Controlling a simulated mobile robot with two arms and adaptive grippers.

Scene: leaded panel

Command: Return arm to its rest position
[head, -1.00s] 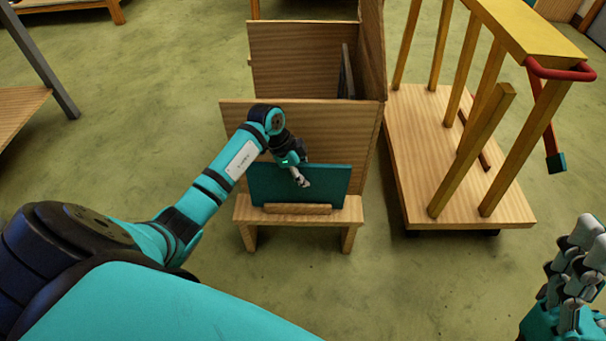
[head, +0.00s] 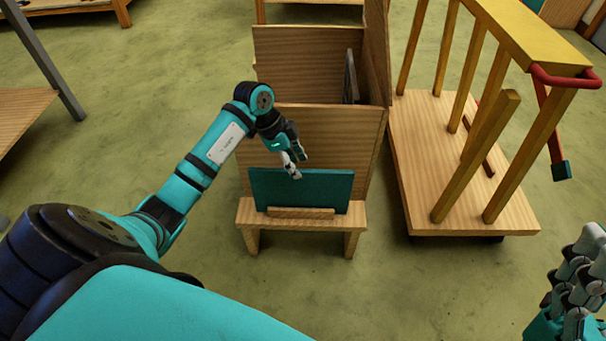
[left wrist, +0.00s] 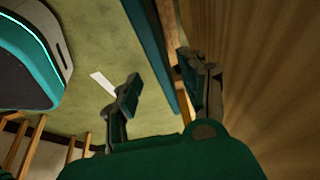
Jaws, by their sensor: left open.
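A teal panel (head: 325,190) leans upright on the ledge of a small wooden stand (head: 247,212), behind a low wooden lip (head: 302,212). My left gripper (head: 293,174) is empty, its fingers pointing down near the panel's top edge in the head view. In the left wrist view the two fingers (left wrist: 160,75) are spread apart, with the panel (left wrist: 153,45) showing beyond and between them, not held. My right gripper (head: 578,275) shows only in part at the lower right edge; its jaw state is unclear.
The stand's tall wooden boards (head: 310,130) rise close behind my left gripper. A wooden cart (head: 420,170) with upright posts and a red handle (head: 565,78) stands to the right. A table (head: 20,115) is at the far left. Floor between table and stand is clear.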

